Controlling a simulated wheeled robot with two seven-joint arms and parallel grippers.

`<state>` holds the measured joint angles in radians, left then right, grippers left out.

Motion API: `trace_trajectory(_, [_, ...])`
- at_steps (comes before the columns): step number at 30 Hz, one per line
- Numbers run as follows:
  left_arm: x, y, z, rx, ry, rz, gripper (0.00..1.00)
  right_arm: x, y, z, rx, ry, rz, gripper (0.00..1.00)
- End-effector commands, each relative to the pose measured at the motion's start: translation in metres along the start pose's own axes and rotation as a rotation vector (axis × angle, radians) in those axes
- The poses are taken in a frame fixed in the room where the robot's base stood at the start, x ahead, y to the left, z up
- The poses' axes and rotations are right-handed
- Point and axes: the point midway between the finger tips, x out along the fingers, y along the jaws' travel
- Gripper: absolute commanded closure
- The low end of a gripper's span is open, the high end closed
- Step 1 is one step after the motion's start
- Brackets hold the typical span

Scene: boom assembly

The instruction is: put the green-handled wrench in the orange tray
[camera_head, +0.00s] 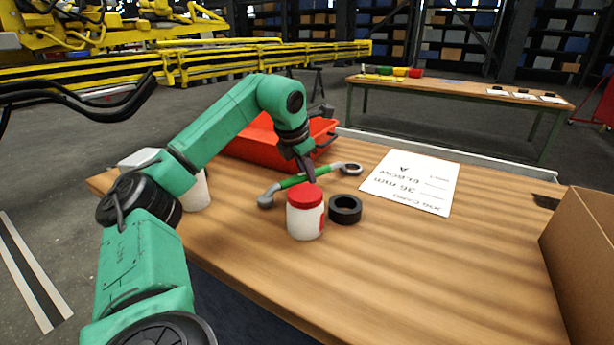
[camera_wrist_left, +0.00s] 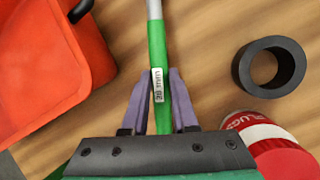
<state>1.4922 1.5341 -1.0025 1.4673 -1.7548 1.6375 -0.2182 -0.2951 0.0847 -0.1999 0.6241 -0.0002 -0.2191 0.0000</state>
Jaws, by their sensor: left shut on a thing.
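The green-handled wrench (camera_head: 290,183) lies between the orange tray and the red-lidded jar, with grey ring ends. In the left wrist view its green handle (camera_wrist_left: 157,42) runs up between the fingers and carries a small white label. My left gripper (camera_head: 304,168) is shut on the handle, and its two purple fingers (camera_wrist_left: 156,78) flank it. I cannot tell whether the wrench is clear of the table. The orange tray (camera_head: 244,148) stands just behind the wrench, partly hidden by my left arm; its rim also shows at the left wrist view's upper left (camera_wrist_left: 88,52). My right gripper is not in view.
A white jar with a red lid (camera_head: 305,218) and a black ring (camera_head: 345,209) stand close in front of the wrench. A printed sheet (camera_head: 411,183) lies to the right. A cardboard box (camera_head: 585,245) is at the right edge. The table's front right is bare.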

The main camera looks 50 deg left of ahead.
Motion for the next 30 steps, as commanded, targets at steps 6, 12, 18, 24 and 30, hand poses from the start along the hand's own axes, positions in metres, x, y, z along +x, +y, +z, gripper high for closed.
trace_trajectory(6, [0.001,0.0,0.0,-0.001,-0.002,0.0,0.69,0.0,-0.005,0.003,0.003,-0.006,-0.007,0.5])
trace_trajectory(12, [0.001,0.0,0.0,0.0,-0.002,0.0,0.43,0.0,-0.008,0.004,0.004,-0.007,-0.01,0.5])
trace_trajectory(18, [-0.001,0.0,0.0,0.0,-0.002,0.0,0.43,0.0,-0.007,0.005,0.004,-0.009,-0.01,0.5])
trace_trajectory(24, [-0.036,0.0,0.002,0.0,-0.006,-0.001,0.43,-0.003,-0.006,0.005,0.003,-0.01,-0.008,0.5])
trace_trajectory(30, [-0.092,0.0,0.002,0.001,-0.006,-0.002,0.43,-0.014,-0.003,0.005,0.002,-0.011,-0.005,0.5])
